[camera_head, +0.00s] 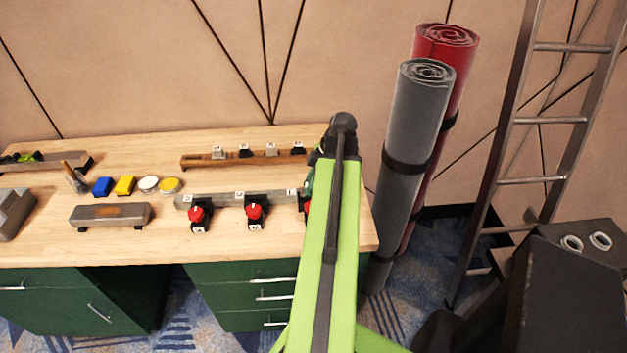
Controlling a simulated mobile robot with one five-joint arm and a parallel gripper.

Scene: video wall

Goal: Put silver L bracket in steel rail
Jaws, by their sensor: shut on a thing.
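A long grey steel rail (226,200) lies along the front of the wooden bench, with small white labels and red-knobbed black clamps at its front edge. Its right end passes behind my arm. A brown-grey rail (200,162) behind it carries several small silver and black pieces. The silver ones (219,153) may be L brackets, but are too small to be sure. My gripper (313,172) is mostly hidden behind my green arm, over the bench's right part near the rail's right end. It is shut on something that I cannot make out.
A grey block (110,215), a blue block (102,187), a yellow block (125,186) and round tins (169,185) sit on the left. Rolled mats (412,130) stand beside the bench's right end. A ladder (510,130) leans farther right.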

